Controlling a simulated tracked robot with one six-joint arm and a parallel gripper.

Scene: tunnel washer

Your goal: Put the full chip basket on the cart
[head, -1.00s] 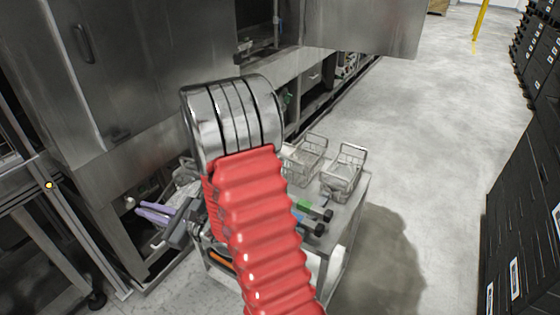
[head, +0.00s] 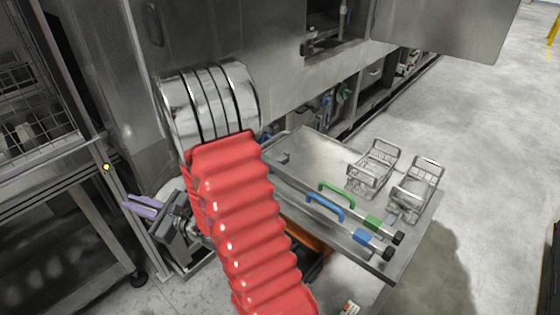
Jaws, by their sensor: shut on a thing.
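My gripper (head: 150,206), with purple fingers and a dark grey body, is at the lower left, left of the cart and in front of the machine. Its fingers are close together. My red sleeved arm hides part of it and most of what it holds; a pale grey patch behind it may be the chip basket. The cart (head: 310,150) is a grey metal table at centre right. Two wire baskets with raised handles stand side by side at its right end: one (head: 368,170) and one (head: 415,188). I cannot make out any chips in them.
A green-handled tool (head: 338,193) and a blue-handled tool (head: 325,206) lie along the cart's front edge. The cart's left part is bare. The steel machine (head: 280,75) stands behind, and a rack (head: 45,175) at left. Open floor (head: 490,150) lies right.

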